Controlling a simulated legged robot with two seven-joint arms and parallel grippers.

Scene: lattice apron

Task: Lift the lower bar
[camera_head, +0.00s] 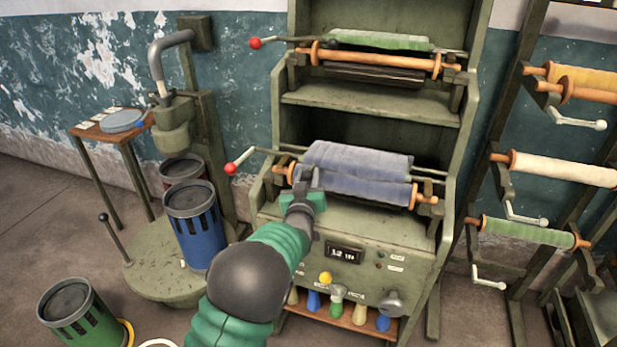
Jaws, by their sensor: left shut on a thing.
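The lower bar (427,199) has orange ends and blue-grey cloth around its middle. It lies across the front of the green machine's lower shelf. My left gripper (308,173) reaches up from below and is shut at the left part of this bar, by the cloth's left edge. My gripper and wrist hide that part, so the exact grip is hard to see. A red-knobbed lever (232,168) joins a thin rod behind the bar, and the blue cloth (358,157) covers that rod. My right gripper is out of view.
An upper orange bar (375,59) sits on the shelf above. The control panel (345,253) is below the lower bar. A rack with several rollers (525,232) and cranks stands at right. A blue bin (196,225) and a green bin (80,315) stand at left.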

